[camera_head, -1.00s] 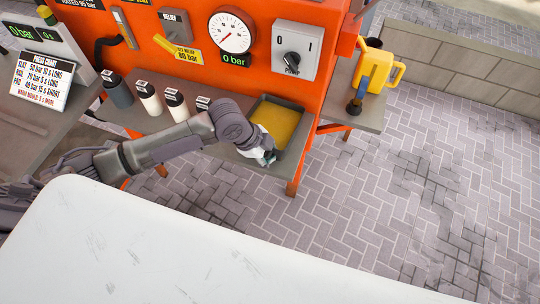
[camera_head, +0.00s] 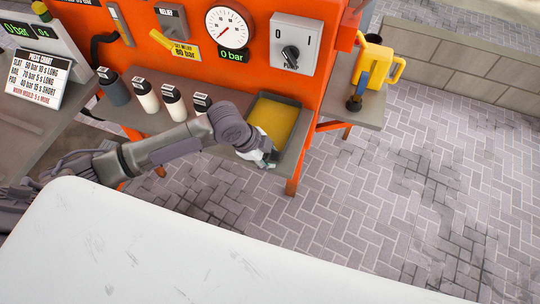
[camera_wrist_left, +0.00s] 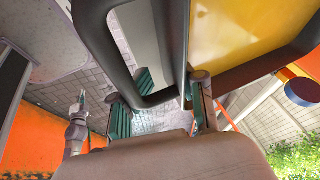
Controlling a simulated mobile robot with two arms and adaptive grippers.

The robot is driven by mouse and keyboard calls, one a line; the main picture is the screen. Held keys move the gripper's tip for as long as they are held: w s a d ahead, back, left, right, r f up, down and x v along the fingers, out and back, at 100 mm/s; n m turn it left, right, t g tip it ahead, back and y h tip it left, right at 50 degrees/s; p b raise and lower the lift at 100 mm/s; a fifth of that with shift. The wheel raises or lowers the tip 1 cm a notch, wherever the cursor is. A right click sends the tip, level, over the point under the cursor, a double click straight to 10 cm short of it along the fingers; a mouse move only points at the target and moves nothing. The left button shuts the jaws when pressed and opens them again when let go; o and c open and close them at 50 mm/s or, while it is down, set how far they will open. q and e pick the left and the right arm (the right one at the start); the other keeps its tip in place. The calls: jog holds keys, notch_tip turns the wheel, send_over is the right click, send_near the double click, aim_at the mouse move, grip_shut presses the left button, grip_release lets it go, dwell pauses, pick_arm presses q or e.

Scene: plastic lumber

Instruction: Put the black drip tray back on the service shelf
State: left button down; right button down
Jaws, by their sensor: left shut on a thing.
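The drip tray (camera_head: 295,128) has dark walls and a yellow inside. In the head view it is at the right end of the grey service shelf (camera_head: 140,115), below the gauge panel. I cannot tell whether it rests fully on the shelf. My left gripper (camera_head: 266,160) is at its near edge. In the left wrist view the gripper (camera_wrist_left: 160,118) is shut on the tray, with its green-padded fingers at the dark handle loop of the tray (camera_wrist_left: 108,62). The exact contact is partly hidden by the handle.
Several capped bottles (camera_head: 147,95) stand on the shelf, left of the tray. The orange press (camera_head: 180,65) rises behind. A yellow jug (camera_head: 378,65) is on a side ledge (camera_head: 350,105) to the right. A white surface (camera_head: 200,250) fills the foreground; paving is open at right.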

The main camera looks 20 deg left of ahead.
pick_arm(q)
jog(key=shift+s+a+f, duration=0.2)
jog(key=shift+a+f, duration=0.05)
jog(key=shift+f, duration=0.3)
jog(key=c, duration=1)
grip_release()
jog(key=o, duration=0.5)
jog(key=shift+w, duration=0.25)
jog(key=shift+c, duration=0.2)
jog(key=o, duration=0.4)
jog(key=shift+d+r, duration=0.1)
jog(key=shift+r, duration=0.1)
jog(key=shift+r+p, duration=0.8)
jog(key=shift+p, duration=0.1)
notch_tip(320, 180, up, 6)
jog(key=p, duration=0.6)
jog(key=shift+f, duration=0.25)
